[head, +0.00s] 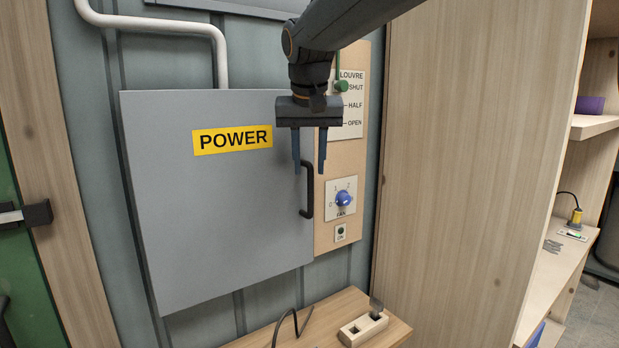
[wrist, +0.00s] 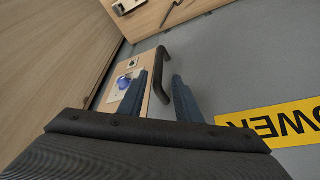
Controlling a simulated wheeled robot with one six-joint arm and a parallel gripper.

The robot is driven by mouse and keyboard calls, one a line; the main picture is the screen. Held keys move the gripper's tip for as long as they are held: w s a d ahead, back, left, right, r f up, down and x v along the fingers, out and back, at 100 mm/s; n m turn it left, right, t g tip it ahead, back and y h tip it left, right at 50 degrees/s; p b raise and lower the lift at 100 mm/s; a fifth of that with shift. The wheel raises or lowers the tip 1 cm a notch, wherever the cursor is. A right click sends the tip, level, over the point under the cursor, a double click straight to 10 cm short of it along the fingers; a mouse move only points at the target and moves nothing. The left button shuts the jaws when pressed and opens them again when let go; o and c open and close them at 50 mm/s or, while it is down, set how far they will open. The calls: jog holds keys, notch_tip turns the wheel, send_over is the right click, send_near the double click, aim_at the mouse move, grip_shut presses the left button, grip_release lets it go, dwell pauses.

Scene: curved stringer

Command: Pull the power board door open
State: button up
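The power board door (head: 215,225) is a grey panel with a yellow POWER label (head: 232,139); it looks shut. Its black upright handle (head: 307,195) is at the door's right edge. My gripper (head: 309,170) is open and empty, fingers pointing down, at the handle's upper part in the head view. In the wrist view, the handle (wrist: 163,72) shows between the two fingertips of my gripper (wrist: 159,78), with gaps to both sides. I cannot tell whether the fingers reach around the bar or are in front of it. The label also shows in the wrist view (wrist: 275,124).
Right of the door is a wooden panel with a louvre scale (head: 352,105), a blue fan knob (head: 343,199) and a small button (head: 341,232). A tall wooden cabinet side (head: 460,150) stands further right. Below is a small wooden shelf (head: 395,333) with a switch block (head: 363,329).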

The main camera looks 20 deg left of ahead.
aim_at(310, 176)
jog(key=shift+p+x, duration=0.75)
jog(key=shift+x, duration=2.25)
jog(key=shift+d, duration=0.1)
grip_shut()
